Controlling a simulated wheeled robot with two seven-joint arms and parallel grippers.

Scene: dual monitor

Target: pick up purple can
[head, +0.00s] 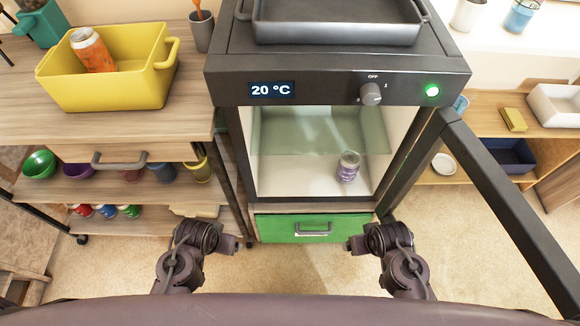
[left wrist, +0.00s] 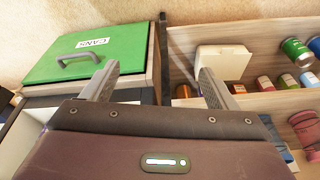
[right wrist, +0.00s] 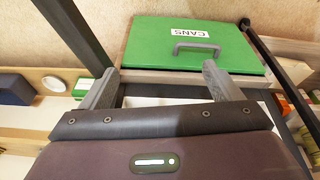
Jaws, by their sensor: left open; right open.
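The purple can (head: 347,167) stands upright inside the lit oven-like cabinet (head: 340,65), on its floor toward the right. The cabinet's door (head: 510,215) is swung open to the right. My left gripper (head: 247,243) is open and empty, below and left of the cabinet; its fingers also show in the left wrist view (left wrist: 157,85). My right gripper (head: 350,246) is open and empty, below and right of the can; its fingers also show in the right wrist view (right wrist: 160,88).
A green drawer (head: 313,228) labelled CANS sits below the cabinet. A yellow bin (head: 110,85) holding an orange can (head: 92,48) is on the left table. A dark tray (head: 335,30) lies on top of the cabinet. Shelves with several cans and bowls stand at left.

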